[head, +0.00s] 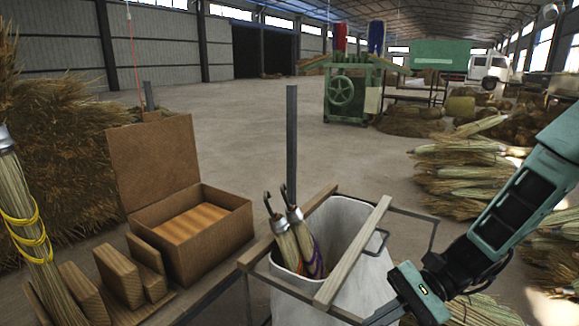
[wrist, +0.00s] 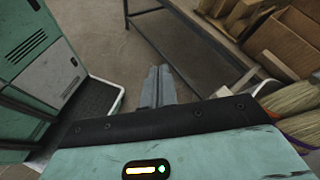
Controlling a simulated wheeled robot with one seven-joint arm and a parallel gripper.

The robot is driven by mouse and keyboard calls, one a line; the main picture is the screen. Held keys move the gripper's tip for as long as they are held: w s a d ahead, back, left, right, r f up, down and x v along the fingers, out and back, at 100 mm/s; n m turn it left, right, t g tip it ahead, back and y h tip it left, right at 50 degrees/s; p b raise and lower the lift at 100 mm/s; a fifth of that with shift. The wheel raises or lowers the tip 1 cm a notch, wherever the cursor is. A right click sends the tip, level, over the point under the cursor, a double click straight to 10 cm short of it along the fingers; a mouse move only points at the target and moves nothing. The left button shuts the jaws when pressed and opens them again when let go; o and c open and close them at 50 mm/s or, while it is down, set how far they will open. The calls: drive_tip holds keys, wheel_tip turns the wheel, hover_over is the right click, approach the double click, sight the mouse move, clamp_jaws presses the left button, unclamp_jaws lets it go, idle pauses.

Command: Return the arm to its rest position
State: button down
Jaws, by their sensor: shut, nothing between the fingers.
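My gripper (wrist: 158,72) is shut and empty in the wrist view, its two grey fingers together above the bare floor. In the head view my teal arm comes in from the right. My gripper (head: 384,314) shows there at the bottom edge, in front of the white bin (head: 352,270), with its fingertips partly cut off. Two straw brooms (head: 296,240) with dark hooked ends stand in the bin, left of a wooden slat (head: 352,250) across its frame.
A workbench (head: 205,292) at left holds an open cardboard box (head: 190,228), wooden blocks (head: 118,275) and an upright broom bundle (head: 38,240) with yellow binding. Straw bundles (head: 460,170) lie at right. A green machine (head: 348,95) stands farther back. The middle floor is open.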

drive_tip(key=s+a+r+n+t+h, duration=0.1)
drive_tip(key=s+r+n+t+h, duration=0.1)
drive_tip(key=s+r+n+h, duration=0.4)
drive_tip(key=s+a+r+n+t+h, duration=0.1)
drive_tip(key=s+r+n+t+h, duration=0.15)
drive_tip(key=s+n+h, duration=0.6)
wheel_tip(320, 180, up, 18)
drive_tip(key=s+n+g+y+p, duration=0.1)
drive_tip(key=n+y+p, duration=0.1)
drive_tip(key=p, duration=1.5)
drive_tip(key=shift+s+d+f+n+p, duration=0.2)
drive_tip(key=shift+n+p, duration=0.15)
drive_tip(key=shift+n, duration=0.4)
